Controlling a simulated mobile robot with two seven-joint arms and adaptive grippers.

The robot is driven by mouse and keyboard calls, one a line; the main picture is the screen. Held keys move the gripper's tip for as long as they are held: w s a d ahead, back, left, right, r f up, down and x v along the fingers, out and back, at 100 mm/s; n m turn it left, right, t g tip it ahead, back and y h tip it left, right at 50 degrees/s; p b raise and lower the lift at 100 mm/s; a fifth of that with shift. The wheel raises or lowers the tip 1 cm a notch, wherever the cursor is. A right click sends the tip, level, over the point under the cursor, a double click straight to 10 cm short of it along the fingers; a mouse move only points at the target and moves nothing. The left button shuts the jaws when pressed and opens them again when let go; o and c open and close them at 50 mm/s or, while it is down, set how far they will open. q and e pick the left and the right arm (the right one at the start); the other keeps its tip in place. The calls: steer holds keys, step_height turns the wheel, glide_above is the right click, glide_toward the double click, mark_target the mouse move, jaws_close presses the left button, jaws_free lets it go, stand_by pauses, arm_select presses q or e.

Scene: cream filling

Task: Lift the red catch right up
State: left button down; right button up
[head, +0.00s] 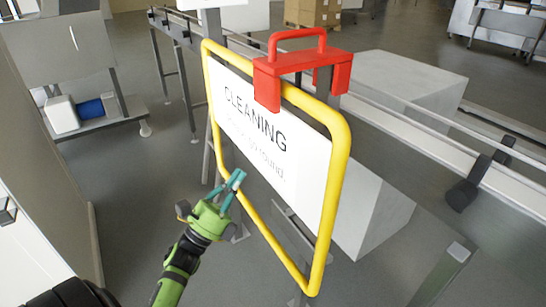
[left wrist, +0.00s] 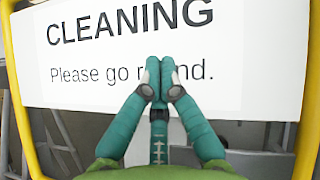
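The red catch (head: 300,68) sits over the top bar of a yellow frame (head: 340,190), with a handle loop on top. The frame holds a white sign (head: 265,135) reading "CLEANING". My left gripper (head: 238,178) is below and left of the catch, in front of the sign's lower part. In the left wrist view the teal fingers (left wrist: 160,75) are together with nothing seen between them, over the sign's lower text line (left wrist: 100,74). The catch is out of the left wrist view. My right gripper is not in view.
A conveyor rail (head: 400,120) runs behind the frame, with a pale block (head: 375,215) below it. A grey machine with a shelf (head: 100,120) stands at the left. The floor between that machine and the frame is mostly open.

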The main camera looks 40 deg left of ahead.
arm_select(q)
steer(key=s+r+m+h, duration=0.1)
steer(key=m+h, duration=0.1)
steer(key=s+d+r+m+h, duration=0.1)
steer(key=m+h, duration=0.1)
steer(key=m, duration=0.1)
steer(key=s+d+r+m+h+b, duration=0.1)
steer(key=m, duration=0.1)
steer(key=shift+d+r+h, duration=0.1)
steer(key=shift+r+h, duration=0.05)
steer(key=shift+h, duration=0.25)
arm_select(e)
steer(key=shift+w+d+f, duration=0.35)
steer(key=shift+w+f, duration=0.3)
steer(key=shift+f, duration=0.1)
arm_select(q)
steer(key=s+r+p+x, duration=0.1)
steer(key=p+x, duration=0.3)
steer(key=x, duration=0.9)
steer(key=shift+s+a+r, duration=0.25)
steer(key=shift+s+a, duration=0.05)
steer(key=shift+a, duration=0.05)
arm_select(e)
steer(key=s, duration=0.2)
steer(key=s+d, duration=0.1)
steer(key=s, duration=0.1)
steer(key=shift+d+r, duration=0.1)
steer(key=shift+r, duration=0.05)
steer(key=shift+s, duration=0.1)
